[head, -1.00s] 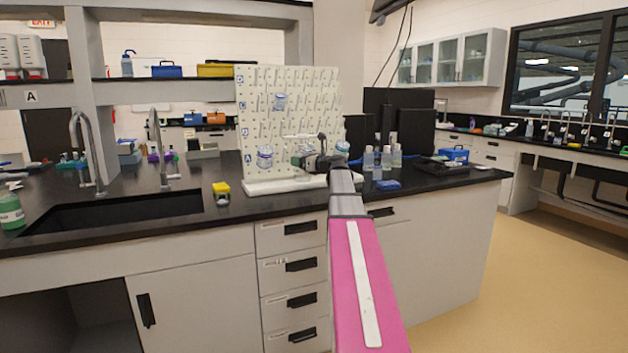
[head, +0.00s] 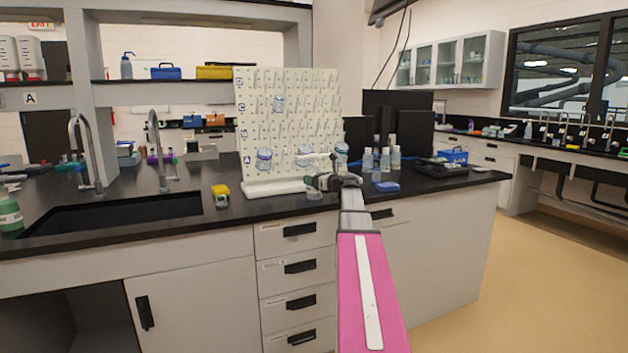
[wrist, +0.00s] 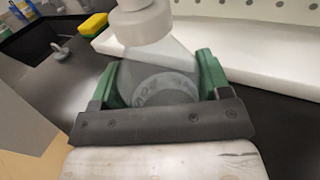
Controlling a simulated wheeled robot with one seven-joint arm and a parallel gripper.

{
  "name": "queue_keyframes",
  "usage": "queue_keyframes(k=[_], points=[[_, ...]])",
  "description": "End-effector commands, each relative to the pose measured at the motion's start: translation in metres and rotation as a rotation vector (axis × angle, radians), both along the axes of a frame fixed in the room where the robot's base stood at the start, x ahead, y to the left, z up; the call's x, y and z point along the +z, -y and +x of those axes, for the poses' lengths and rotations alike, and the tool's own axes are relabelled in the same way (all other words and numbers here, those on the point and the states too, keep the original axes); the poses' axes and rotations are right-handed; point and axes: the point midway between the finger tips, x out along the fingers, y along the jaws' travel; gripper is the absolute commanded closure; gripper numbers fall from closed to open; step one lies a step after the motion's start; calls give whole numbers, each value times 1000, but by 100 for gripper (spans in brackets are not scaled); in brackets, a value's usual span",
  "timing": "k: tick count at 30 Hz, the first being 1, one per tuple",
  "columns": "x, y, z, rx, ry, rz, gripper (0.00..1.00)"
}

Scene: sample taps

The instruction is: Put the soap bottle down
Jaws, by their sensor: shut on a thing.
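My gripper (head: 318,183) is above the front edge of the black counter, in front of the white peg board. It is shut on the soap bottle (head: 314,190), which has a clear body and a white top. In the wrist view the bottle (wrist: 155,75) stands between the green fingers (wrist: 160,85), its white collar toward the upper edge. It looks about upright. I cannot tell whether its base touches the black counter (head: 240,207).
The peg board (head: 290,110) with its white base (head: 270,188) stands close behind. A yellow sponge (head: 220,190) and the sink (head: 110,212) are to the left. Several clear bottles (head: 382,160) and a blue item (head: 387,187) are to the right.

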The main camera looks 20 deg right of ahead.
Motion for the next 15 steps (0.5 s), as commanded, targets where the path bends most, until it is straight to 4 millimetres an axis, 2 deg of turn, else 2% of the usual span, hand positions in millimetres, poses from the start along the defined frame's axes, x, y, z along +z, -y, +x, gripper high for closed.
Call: queue_keyframes(k=[7,8,9,10,15], points=[[-1,0,0,0,0,1,72],[-2,0,0,0,0,0,23],[-2,0,0,0,0,0,10],[-2,0,0,0,0,0,4],[-2,0,0,0,0,0,4]])
